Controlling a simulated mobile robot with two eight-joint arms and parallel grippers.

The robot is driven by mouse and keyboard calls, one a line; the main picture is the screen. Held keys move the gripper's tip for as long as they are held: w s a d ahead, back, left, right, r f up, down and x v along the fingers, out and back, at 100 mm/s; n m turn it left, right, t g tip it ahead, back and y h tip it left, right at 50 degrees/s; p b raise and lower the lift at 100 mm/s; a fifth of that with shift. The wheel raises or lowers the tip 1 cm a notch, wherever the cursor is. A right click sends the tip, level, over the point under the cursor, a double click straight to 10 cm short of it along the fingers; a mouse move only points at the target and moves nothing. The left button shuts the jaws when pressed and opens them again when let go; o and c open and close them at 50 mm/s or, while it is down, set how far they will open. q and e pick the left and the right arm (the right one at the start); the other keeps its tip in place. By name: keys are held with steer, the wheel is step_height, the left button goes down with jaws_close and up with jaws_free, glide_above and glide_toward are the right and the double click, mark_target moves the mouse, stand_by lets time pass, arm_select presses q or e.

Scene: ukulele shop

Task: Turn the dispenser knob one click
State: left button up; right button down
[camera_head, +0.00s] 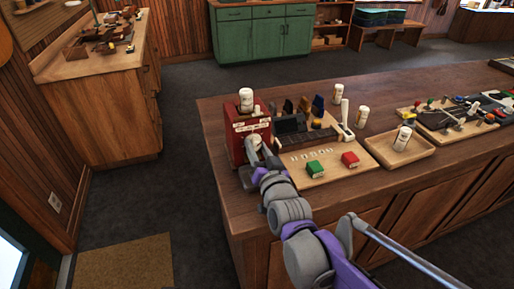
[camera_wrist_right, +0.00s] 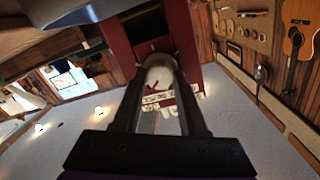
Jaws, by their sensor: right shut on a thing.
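The red dispenser (camera_head: 237,147) stands at the left end of the wooden counter, with a white bottle (camera_head: 246,99) on top. Its front carries white labels. My right gripper (camera_head: 256,146) is at the dispenser's front, and its arm hides part of the lower front. In the right wrist view the dispenser (camera_wrist_right: 184,38) lies straight ahead. The two dark fingers are shut on the pale round knob (camera_wrist_right: 159,76), one on each side. A red mark shows on the knob. My left gripper is not in view.
A wooden tray (camera_head: 384,155) with a white bottle (camera_head: 402,138) stands further right. Bare counter lies along the front edge.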

steer(key=shift+m, duration=0.7)
steer(key=shift+c, duration=2.2)
jaws_free()
steer(key=shift+w, duration=0.1)
steer(key=v, duration=1.1)
steer(key=shift+p, duration=0.35)
